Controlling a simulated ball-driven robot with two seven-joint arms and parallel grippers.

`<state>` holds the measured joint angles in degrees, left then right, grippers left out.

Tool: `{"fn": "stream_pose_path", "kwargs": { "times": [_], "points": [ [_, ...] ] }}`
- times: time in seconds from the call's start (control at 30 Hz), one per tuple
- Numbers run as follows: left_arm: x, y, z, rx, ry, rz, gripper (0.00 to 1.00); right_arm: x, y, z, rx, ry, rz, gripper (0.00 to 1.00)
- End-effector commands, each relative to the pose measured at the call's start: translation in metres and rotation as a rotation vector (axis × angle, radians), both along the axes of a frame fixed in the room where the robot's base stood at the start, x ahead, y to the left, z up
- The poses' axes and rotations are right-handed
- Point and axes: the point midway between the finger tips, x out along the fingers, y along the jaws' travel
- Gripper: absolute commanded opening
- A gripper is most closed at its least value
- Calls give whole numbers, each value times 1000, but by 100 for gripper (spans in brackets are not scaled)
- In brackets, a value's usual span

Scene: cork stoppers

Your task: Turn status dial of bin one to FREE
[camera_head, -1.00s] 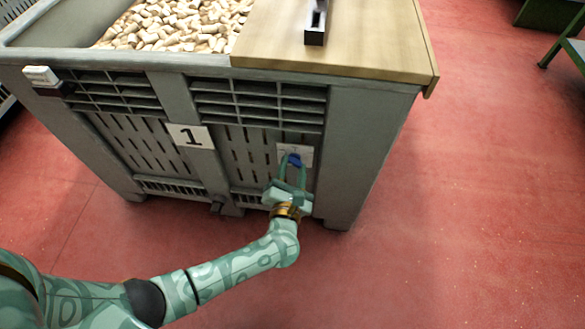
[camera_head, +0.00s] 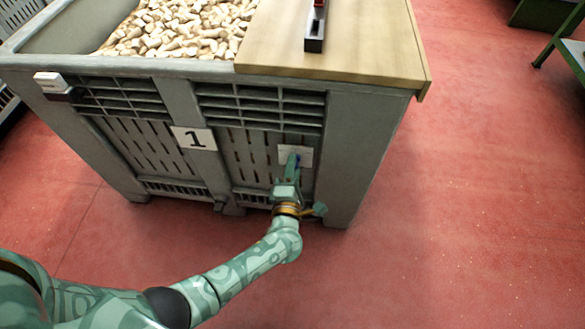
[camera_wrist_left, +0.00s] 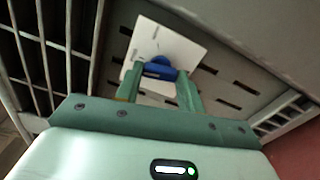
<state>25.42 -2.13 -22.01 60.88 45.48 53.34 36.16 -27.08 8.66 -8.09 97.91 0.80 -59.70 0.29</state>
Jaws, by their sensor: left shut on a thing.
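Bin one (camera_head: 355,150) is a large grey crate with a plate marked 1 (camera_head: 195,139) on its front. The status dial is a blue knob (camera_wrist_left: 160,69) on a white square plate (camera_wrist_left: 190,50), low on the right of the bin's front; the plate also shows in the head view (camera_head: 306,157). My left gripper (camera_head: 293,160) is at the plate and mostly covers the knob there. In the left wrist view its two green fingers (camera_wrist_left: 160,78) are shut on the blue knob. The plate's lettering cannot be read. My right gripper is not in view.
Cork stoppers (camera_head: 185,28) fill the bin's open top. A wooden board (camera_head: 365,45) covers its right part, with a dark tool-like object (camera_head: 316,28) on it. A white box (camera_head: 50,81) is at the left rim.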

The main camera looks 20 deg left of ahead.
Motion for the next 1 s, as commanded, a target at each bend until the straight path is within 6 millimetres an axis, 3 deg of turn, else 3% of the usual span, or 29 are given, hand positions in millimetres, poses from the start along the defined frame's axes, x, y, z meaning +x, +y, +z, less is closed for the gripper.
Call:
{"fn": "stream_pose_path", "kwargs": {
  "times": [0.4,0.93,0.97,1.0],
  "points": [
    [-1,-2,-2,175,55,-4,15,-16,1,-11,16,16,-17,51],
    [-1,-2,-2,198,62,-5,15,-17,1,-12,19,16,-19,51],
    [-1,-2,-3,198,62,-5,41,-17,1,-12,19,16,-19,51],
    [-1,-2,-2,198,62,-5,52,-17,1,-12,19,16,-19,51]
  ]
}}
